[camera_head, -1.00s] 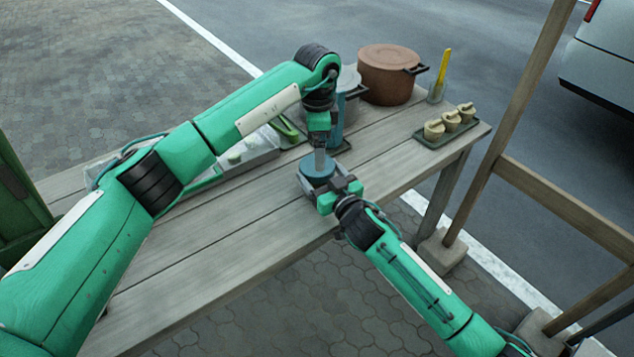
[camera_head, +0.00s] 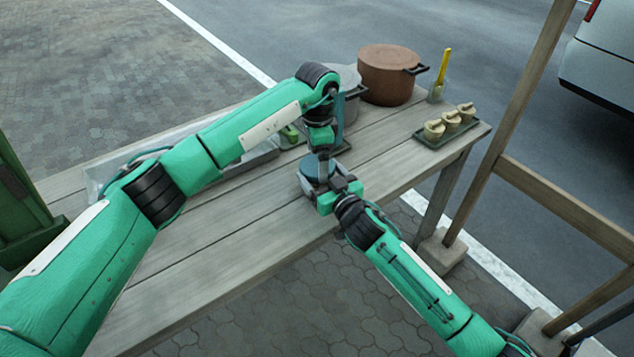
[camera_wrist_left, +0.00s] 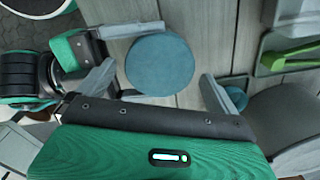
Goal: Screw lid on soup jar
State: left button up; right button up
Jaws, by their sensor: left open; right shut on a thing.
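The round blue lid (camera_head: 309,170) is at the table's near edge, with my left gripper (camera_head: 322,172) directly over it. The left wrist view shows the lid (camera_wrist_left: 160,64) flat and face-up between the open, spread fingers of my left gripper (camera_wrist_left: 157,92). My right gripper (camera_head: 328,192) is shut at the same spot from the near right side; it also shows at the left of the left wrist view (camera_wrist_left: 100,35). The jar's body is hidden under the lid and behind the grippers, so I cannot see how the lid sits on it.
A brown pot (camera_head: 388,75) and a grey pot (camera_head: 350,88) stand at the back. A tray (camera_head: 436,142) with small clay pots is at the right end. A yellow-handled tool (camera_head: 446,62) stands in a glass (camera_head: 435,95). The table's front left (camera_head: 200,265) is clear.

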pick_arm(q)
jog(key=shift+f, duration=1.35)
jog(key=shift+c, duration=0.5)
jog(key=c, duration=0.9)
jog(key=shift+m, duration=1.8)
jog(key=o, duration=1.1)
jog(key=shift+c, duration=0.2)
jog(key=shift+r, duration=2.3)
